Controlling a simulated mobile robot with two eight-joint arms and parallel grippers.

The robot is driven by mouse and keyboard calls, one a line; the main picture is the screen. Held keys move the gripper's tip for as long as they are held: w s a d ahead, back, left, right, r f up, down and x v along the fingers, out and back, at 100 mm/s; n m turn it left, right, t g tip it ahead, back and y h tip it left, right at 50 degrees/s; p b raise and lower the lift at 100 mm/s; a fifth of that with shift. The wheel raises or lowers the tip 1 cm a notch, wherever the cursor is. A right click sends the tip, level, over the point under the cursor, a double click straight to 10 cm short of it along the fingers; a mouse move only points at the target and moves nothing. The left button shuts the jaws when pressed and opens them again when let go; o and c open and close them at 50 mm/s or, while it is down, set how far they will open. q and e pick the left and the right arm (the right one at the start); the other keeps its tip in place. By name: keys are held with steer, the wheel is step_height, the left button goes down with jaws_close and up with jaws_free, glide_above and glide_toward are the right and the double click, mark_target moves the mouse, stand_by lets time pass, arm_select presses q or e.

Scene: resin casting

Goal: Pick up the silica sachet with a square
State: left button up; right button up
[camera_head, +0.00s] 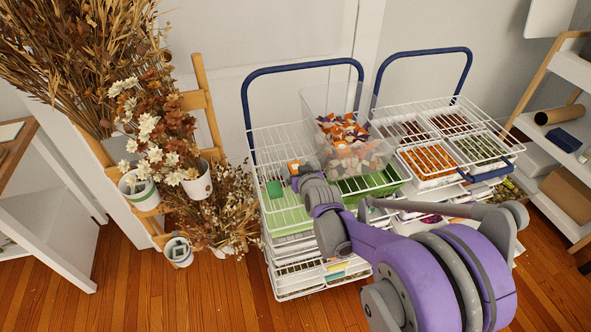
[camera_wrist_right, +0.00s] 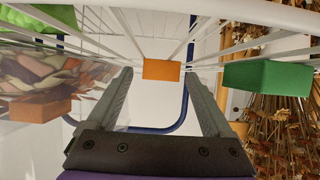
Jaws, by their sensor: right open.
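In the right wrist view my right gripper (camera_wrist_right: 160,78) is open. A small orange block-like item (camera_wrist_right: 161,70) shows between its fingertips, apparently untouched; it also shows in the head view (camera_head: 293,164). No square marking can be made out on it or on any sachet, so I cannot tell which sachet bears one. My left gripper is not in view.
A green block (camera_head: 274,189) is left of my right gripper; a second orange block (camera_wrist_right: 40,110) lies by the clear bin. A second cart (camera_head: 490,115) holds trays of coloured granules. Dried flowers (camera_head: 150,130) stand left. The cart's wire rim surrounds the gripper.

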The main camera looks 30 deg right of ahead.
jaws_close()
stand_by(0.5)
